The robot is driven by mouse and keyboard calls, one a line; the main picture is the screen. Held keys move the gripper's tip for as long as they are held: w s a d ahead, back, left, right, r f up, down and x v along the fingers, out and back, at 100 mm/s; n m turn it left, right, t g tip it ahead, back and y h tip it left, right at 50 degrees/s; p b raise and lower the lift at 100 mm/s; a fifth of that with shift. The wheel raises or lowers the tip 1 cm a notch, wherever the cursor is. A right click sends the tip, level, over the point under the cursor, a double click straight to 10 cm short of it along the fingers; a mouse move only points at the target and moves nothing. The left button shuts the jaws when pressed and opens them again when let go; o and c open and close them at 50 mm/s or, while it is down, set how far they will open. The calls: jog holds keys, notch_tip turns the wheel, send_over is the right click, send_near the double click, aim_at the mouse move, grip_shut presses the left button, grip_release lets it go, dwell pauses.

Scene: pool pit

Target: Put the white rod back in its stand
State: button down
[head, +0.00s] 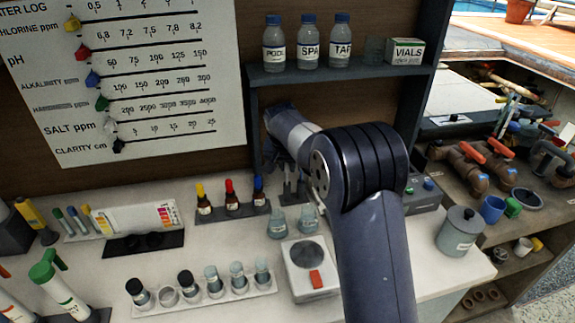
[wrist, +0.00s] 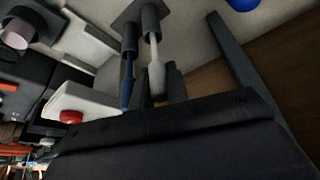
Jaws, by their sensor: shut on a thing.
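The white rod (wrist: 156,76) is between the dark fingers of my gripper (wrist: 162,88) in the wrist view, and the gripper is shut on it. The stand (wrist: 121,14) has two dark upright tubes on a flat base. The rod's thin end meets the mouth of one tube, lined up with it; I cannot tell how far inside it is. A blue rod (wrist: 127,92) stands in the other tube, close beside. In the head view the stand (head: 291,196) shows partly below my wrist, and the fingers and white rod are mostly hidden by my arm.
Two small beakers (head: 277,224) and a white scale (head: 310,268) stand in front of the stand. Dropper bottles (head: 231,198) are to its left. A shelf (head: 340,74) with bottles hangs above. A grey box with a red button (wrist: 72,117) is near the gripper.

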jog(key=shift+f, duration=0.1)
jog(key=c, duration=1.3)
grip_release()
jog(key=shift+r+p, duration=2.7)
jog(key=shift+r, duration=0.85)
jog(key=shift+f, duration=0.15)
notch_tip(320, 180, down, 7)
jog(key=b, duration=0.5)
jog(key=shift+b, duration=0.3)
jog(key=shift+r, duration=0.2)
